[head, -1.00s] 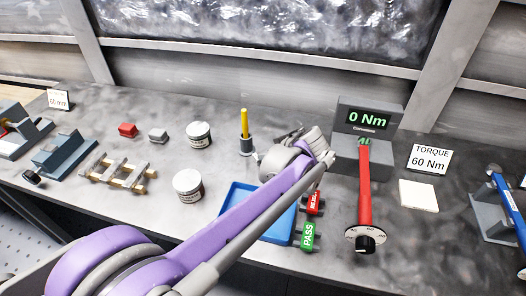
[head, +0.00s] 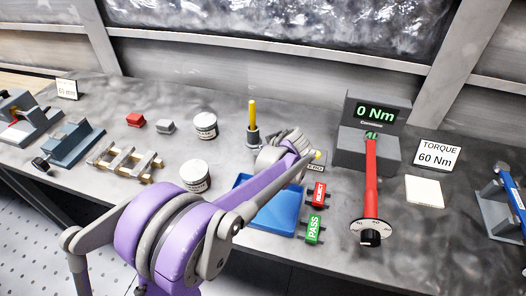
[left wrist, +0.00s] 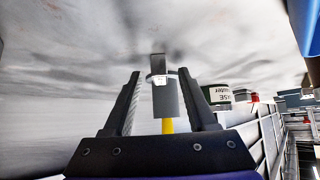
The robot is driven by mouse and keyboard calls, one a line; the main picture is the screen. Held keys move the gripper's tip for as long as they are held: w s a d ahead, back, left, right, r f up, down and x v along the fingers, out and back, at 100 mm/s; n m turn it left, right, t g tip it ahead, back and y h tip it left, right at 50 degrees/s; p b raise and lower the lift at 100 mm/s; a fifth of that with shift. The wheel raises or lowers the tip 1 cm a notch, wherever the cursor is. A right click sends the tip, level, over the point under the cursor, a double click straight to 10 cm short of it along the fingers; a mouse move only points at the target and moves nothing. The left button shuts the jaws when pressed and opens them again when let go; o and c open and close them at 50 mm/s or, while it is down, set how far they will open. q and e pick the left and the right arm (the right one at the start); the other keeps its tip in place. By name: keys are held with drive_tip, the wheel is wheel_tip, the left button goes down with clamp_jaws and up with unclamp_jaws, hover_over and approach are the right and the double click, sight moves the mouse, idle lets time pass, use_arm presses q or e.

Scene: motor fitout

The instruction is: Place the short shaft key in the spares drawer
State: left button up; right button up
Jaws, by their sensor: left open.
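I cannot make out a short shaft key for certain in either view, and no spares drawer is recognisable. My left gripper (left wrist: 159,74) is open in the left wrist view, its two dark fingers apart. A grey cup (left wrist: 166,98) with a yellow handle shows between the fingers there; a small dark piece (left wrist: 157,63) shows just above it and is too unclear to name. In the head view the same grey cup (head: 253,138) stands upright behind my left wrist, which hides the fingers. My right gripper is not in view.
A blue tray (head: 278,216) lies below my left wrist, with red REJECT (head: 319,194) and green PASS (head: 314,228) tags beside it. A red torque wrench (head: 371,190) is to the right. Two jars (head: 195,176) and a rack (head: 127,160) are to the left.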

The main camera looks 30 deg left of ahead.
use_arm(q)
clamp_jaws()
drive_tip(key=shift+r, duration=0.1)
idle(0.3)
